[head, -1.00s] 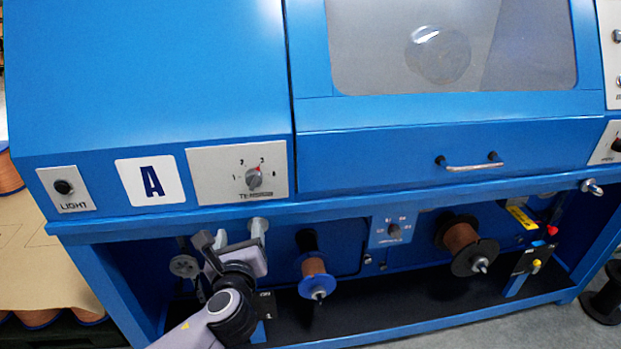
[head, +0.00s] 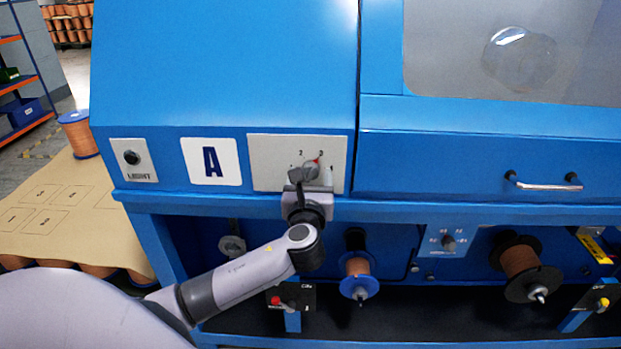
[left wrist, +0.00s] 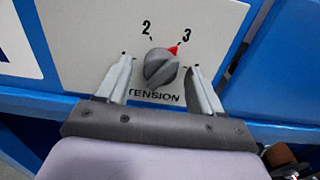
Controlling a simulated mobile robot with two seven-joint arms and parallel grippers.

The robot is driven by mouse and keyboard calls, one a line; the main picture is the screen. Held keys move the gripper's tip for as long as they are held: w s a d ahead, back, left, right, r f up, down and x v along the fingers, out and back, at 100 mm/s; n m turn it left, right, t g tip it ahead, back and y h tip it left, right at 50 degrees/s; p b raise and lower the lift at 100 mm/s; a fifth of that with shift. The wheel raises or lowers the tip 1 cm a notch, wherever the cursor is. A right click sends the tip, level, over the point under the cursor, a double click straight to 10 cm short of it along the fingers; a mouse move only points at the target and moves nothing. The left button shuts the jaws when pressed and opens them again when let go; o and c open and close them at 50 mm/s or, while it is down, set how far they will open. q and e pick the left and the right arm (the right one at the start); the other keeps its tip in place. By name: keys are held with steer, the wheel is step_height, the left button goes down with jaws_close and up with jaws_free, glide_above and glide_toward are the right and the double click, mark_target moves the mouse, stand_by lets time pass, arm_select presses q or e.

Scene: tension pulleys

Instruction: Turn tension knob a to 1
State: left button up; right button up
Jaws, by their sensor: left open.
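Tension knob A (head: 303,171) is a grey round knob with a red pointer on a light panel (head: 268,160), right of the big letter A. In the left wrist view the knob (left wrist: 161,68) has its red pointer turned toward the 3, with the 2 to its left and the word TENSION below. My left gripper (left wrist: 162,78) is open, with one finger on each side of the knob and a gap visible on both sides. In the head view my left gripper (head: 305,188) covers the panel's lower part. My right gripper is not in view.
A LIGHT switch (head: 131,158) sits left of the letter A plate (head: 210,161). Below the panel are wire spools (head: 358,266) and another small knob (head: 448,243) in the open bay.

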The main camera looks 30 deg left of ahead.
arm_select(q)
steer(key=c, duration=1.1)
steer(key=shift+o, duration=0.2)
